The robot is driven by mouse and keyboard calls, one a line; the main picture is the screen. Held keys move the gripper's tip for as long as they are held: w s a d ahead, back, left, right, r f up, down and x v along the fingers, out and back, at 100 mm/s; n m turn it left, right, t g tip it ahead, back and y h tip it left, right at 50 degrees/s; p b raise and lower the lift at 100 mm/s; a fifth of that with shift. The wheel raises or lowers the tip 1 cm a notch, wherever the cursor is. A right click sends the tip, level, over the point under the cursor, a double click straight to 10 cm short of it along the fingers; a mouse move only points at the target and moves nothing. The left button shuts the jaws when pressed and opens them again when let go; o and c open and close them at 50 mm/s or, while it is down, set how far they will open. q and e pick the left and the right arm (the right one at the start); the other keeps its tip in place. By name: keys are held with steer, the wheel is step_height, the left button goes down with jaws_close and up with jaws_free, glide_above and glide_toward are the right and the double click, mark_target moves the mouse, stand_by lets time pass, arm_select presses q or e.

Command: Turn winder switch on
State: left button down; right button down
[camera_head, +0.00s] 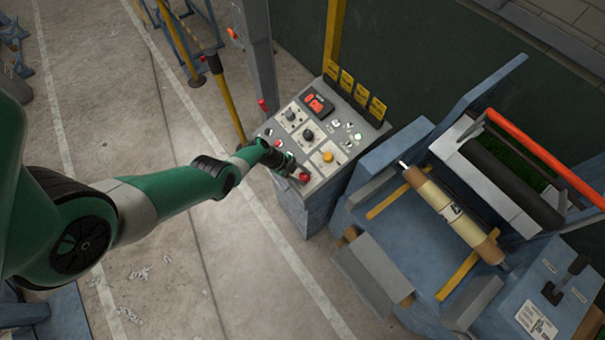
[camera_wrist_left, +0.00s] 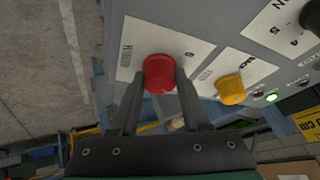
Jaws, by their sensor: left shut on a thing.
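The grey control panel (camera_head: 322,170) stands in the middle of the head view. A red knob (camera_head: 304,177) sits at its near corner, on a white label plate. In the left wrist view the red knob (camera_wrist_left: 159,74) is between the two fingers of my left gripper (camera_wrist_left: 160,84), which is shut on it. The plate beside it has lettering that I cannot read surely and a "0" mark. In the head view my left gripper (camera_head: 296,173) is at the knob, its fingers partly hidden by the wrist. My right gripper is not in view.
A yellow knob (camera_head: 328,156) is beside the red one, with black dials (camera_head: 308,134), lit buttons and a red display (camera_head: 318,104) farther up the panel. A blue machine with a roll (camera_head: 452,210) stands to the right. A yellow post (camera_head: 225,95) stands behind my left arm.

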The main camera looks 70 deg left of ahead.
arm_select(q)
steer(key=shift+m+g+h+b, duration=0.35)
steer(key=shift+m+g+h, duration=0.05)
steer(key=shift+m, duration=0.8)
steer(key=shift+c, duration=1.9)
jaws_free()
